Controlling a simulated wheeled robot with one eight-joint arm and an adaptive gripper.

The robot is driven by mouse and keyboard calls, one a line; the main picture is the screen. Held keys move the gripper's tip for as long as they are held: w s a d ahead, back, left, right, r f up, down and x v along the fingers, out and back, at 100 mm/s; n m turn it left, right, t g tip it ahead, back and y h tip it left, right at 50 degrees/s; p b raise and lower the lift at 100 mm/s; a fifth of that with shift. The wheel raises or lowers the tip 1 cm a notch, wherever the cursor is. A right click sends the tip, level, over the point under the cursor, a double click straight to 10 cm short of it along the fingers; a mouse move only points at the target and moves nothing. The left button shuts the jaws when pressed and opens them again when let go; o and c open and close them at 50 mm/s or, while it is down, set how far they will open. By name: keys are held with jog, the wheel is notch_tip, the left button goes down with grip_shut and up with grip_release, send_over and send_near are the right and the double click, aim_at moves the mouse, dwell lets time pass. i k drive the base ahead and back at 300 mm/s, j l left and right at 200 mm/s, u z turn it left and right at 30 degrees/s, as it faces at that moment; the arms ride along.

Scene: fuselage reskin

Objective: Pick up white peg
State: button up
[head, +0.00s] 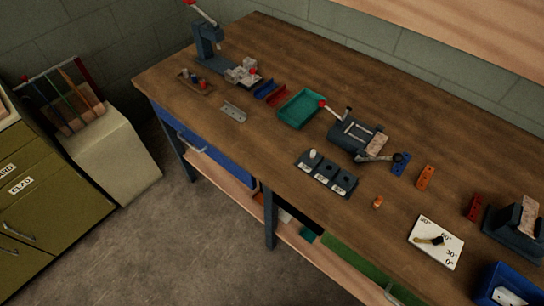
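A small white peg (312,154) stands upright at the left end of a dark holder (327,174) on the wooden workbench. The holder has several dark sections with small white labels along its front edge. The other sections show no peg; fine detail is too small to tell. My gripper is not in view.
A clamp device (354,136) with lever handles stands just behind the holder. A teal tray (301,108), a blue block (401,164), an orange block (425,177), a small orange piece (377,202) and a white angle board (436,243) lie around. Bench left of the holder is clear.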

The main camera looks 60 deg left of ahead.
aim_at(312, 155)
jog(key=j+u, duration=0.15)
jog(key=u, duration=0.25)
jog(key=j+u, duration=0.2)
jog(key=u, duration=0.2)
jog(key=j+u, duration=0.15)
jog(key=u, duration=0.25)
jog(key=j+u, duration=0.2)
jog(key=u, duration=0.2)
